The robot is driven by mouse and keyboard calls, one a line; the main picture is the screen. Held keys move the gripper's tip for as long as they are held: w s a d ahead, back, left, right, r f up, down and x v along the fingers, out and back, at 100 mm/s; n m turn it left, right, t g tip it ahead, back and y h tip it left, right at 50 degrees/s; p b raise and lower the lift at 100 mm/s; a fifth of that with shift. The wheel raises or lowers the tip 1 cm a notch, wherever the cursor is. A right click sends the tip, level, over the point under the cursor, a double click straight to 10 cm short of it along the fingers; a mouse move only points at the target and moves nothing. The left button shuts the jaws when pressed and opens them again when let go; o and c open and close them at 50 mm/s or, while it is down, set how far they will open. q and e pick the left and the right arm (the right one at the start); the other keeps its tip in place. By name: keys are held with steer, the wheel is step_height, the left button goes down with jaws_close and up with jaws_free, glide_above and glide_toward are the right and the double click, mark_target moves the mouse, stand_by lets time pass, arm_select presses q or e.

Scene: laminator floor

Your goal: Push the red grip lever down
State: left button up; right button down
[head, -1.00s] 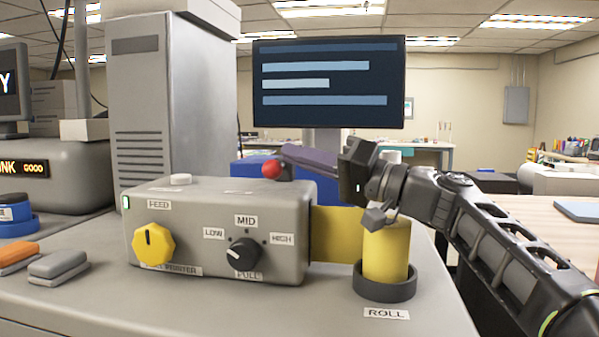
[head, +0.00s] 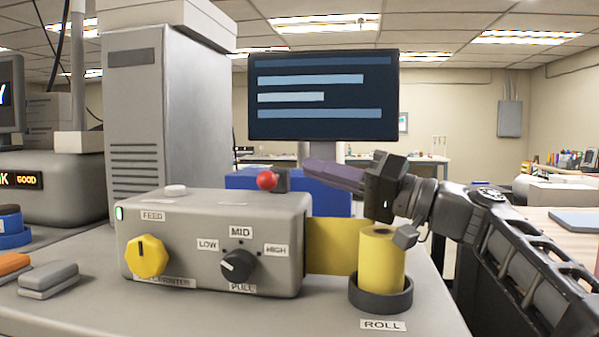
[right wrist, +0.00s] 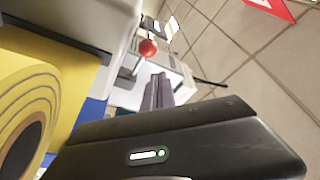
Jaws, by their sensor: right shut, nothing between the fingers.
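The red grip (head: 267,180) is a round knob on a dark lever behind the top of the grey feeder box (head: 215,215) in the head view. It also shows in the right wrist view (right wrist: 148,47), beyond the fingertips. My right gripper (head: 308,171) is shut and empty, its purple-grey fingers pointing left toward the knob. In the head view a gap shows between the fingertips and the knob. The closed fingers also show in the right wrist view (right wrist: 158,92). My left gripper is not in view.
A yellow roll (head: 382,258) stands in a dark holder just below my right wrist, its yellow strip running to the box. A blue block (head: 328,202) is behind the box. A monitor (head: 322,97) stands behind. The feeder has a yellow knob (head: 147,257) and a black dial (head: 237,265).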

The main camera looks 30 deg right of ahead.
steer(key=v, duration=0.2)
steer(key=r+v, duration=0.1)
steer(key=v, duration=0.2)
steer(key=r+v, duration=0.1)
steer(key=v, duration=0.2)
steer(key=shift+s+d, duration=0.2)
steer(key=shift+s, duration=0.1)
steer(key=shift+f, duration=0.1)
